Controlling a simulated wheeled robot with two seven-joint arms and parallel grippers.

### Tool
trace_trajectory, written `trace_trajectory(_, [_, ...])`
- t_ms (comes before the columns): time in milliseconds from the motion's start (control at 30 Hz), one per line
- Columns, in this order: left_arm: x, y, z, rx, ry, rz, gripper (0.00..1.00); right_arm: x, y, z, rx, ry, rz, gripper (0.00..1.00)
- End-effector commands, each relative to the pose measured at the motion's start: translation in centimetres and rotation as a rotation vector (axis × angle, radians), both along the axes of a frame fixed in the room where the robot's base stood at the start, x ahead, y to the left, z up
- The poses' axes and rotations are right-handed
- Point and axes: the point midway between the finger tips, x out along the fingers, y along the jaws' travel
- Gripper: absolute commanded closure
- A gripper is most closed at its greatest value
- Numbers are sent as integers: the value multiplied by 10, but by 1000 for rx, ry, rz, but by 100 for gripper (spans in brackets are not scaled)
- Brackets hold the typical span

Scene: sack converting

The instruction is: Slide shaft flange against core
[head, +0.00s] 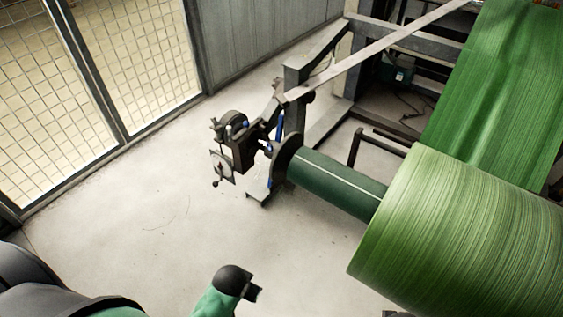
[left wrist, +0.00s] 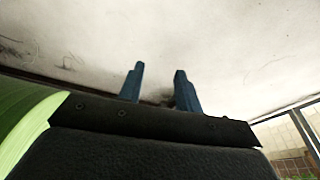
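The shaft flange, a dark round disc (head: 283,163), sits at the left end of the dark green core tube (head: 337,186) in the head view. I cannot tell whether a small gap separates them. A dark shaft-end mechanism with blue parts (head: 243,147) stands left of the disc. My left arm's black end shows at the bottom, over the floor, well below and apart from the flange. Its fingers are hidden there. In the left wrist view my left gripper (left wrist: 159,69) shows two blue fingers spread apart with nothing between them. My right gripper is not visible.
A large light green roll (head: 460,235) fills the right side, with a green web (head: 500,85) rising behind it. A grey steel frame (head: 385,45) stands behind the shaft. Mesh fencing (head: 90,75) lines the left.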

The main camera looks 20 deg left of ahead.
Motion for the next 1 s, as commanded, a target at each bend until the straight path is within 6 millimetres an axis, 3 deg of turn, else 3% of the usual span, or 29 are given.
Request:
trace_trajectory(300, [-11,6,28,4,-26,4,65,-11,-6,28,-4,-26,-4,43])
trace_trajectory(767, [-25,10,53,7,-43,6,65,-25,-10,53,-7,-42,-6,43])
trace_trajectory(1000, [18,3,50,-30,-149,-41,65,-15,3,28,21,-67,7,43])
